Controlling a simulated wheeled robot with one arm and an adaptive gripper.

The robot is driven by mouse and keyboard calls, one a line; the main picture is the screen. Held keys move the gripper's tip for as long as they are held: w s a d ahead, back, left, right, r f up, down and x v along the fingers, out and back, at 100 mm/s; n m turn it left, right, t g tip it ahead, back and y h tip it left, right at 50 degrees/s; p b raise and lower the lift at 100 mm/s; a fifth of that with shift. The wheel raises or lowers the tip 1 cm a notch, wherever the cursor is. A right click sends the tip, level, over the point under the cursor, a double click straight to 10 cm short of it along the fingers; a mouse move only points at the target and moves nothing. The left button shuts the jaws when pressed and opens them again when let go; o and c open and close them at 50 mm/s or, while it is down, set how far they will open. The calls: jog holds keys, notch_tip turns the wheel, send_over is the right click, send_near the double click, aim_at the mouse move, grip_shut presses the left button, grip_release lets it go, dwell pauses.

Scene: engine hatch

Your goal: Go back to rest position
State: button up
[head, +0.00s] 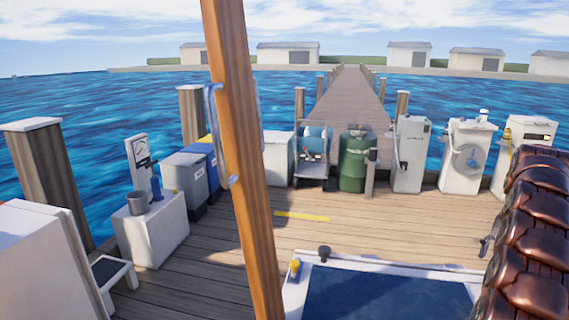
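My gripper does not show in the head view. A dark blue hatch panel (385,298) in a white frame lies at the bottom centre right, its lower part cut off by the picture edge. A black knob (324,253) and a small yellow fitting (294,268) sit at its far left corner. I cannot tell whether the panel is open or closed.
A wooden post (242,160) crosses the view at centre left. Glossy brown ribbed shapes (532,240) fill the right edge. A white block (152,228), grey bin (185,177), green barrel (354,162) and white cabinets (466,155) edge the dock. Planks (400,232) beyond the hatch are clear.

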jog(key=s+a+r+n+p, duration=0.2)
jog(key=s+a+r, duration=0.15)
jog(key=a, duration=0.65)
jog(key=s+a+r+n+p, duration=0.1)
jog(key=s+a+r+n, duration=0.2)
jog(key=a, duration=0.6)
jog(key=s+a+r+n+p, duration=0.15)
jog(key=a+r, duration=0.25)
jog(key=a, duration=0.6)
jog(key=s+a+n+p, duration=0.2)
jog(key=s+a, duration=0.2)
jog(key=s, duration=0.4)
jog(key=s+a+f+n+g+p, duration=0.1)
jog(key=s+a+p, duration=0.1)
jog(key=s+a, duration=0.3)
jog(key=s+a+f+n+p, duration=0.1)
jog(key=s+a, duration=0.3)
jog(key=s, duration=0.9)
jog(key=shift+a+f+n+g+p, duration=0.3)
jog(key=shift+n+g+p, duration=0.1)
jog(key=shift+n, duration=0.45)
